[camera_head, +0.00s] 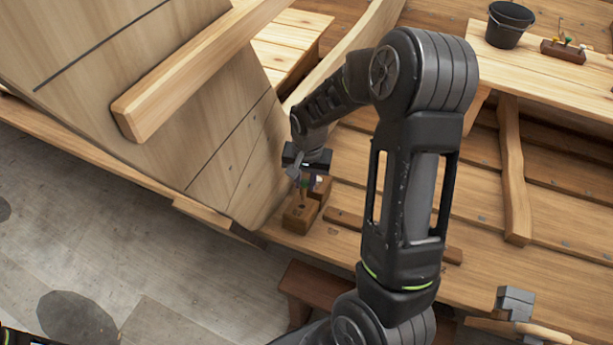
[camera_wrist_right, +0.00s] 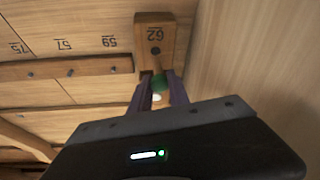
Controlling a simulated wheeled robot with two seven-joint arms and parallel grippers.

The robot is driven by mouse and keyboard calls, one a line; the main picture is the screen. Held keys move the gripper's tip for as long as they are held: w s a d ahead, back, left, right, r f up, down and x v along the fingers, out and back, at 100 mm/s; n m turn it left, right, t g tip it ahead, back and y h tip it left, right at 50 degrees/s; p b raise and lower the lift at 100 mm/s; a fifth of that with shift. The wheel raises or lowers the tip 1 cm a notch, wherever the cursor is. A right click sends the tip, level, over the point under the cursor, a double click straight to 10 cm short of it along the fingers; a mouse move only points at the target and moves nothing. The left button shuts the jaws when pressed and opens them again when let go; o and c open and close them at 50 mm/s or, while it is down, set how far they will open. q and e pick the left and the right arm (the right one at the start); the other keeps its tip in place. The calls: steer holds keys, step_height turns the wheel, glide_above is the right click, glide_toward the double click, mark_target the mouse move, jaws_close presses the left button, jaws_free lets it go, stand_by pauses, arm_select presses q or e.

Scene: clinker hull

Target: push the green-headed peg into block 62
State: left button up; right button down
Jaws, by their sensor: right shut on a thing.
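Block 62 (camera_wrist_right: 154,27) is a small wooden block with its number upside down and a dark hole in its face in the wrist view. In the head view the block (camera_head: 297,217) sits at the foot of the planked hull. My right gripper (camera_head: 303,184) is above it, with its fingers (camera_wrist_right: 159,97) shut on the green-headed peg (camera_wrist_right: 158,84). The peg's wooden shaft points toward the block, and its tip is close to the dark hole. I cannot tell whether the tip touches the block. My left gripper is not in view.
The planked hull side (camera_head: 160,80) rises close on the left of the right gripper. A dark bucket (camera_head: 508,25) and a small rack with coloured pegs (camera_head: 563,50) stand on the bench at upper right. Numbers 59, 57 and 75 mark the planks beside the block.

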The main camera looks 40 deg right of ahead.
mark_target(304, 191)
steer(key=shift+s+a+f, duration=0.1)
steer(key=shift+a+f, duration=0.1)
steer(key=shift+f, duration=0.4)
steer(key=shift+f+b, duration=0.15)
steer(key=shift+b, duration=0.35)
steer(key=shift+a+f+b, duration=0.1)
steer(key=shift+f+b, duration=0.2)
steer(key=shift+s+a+f+b, duration=0.1)
steer(key=shift+a+f+b, duration=0.05)
steer(key=shift+f+b, duration=0.3)
steer(key=shift+s+a+f+b, duration=0.1)
steer(key=shift+f+b, duration=0.25)
steer(key=shift+f, duration=0.05)
stand_by(0.6)
steer(key=c, duration=1.2)
jaws_free()
steer(key=shift+o, duration=0.2)
steer(key=r+p, duration=0.1)
steer(key=r, duration=0.1)
steer(key=d+r+p, duration=0.1)
steer(key=r+p, duration=0.1)
steer(key=r, duration=0.1)
steer(key=w+d+r+p, duration=0.1)
steer(key=r+p, duration=0.1)
steer(key=shift+r, duration=0.35)
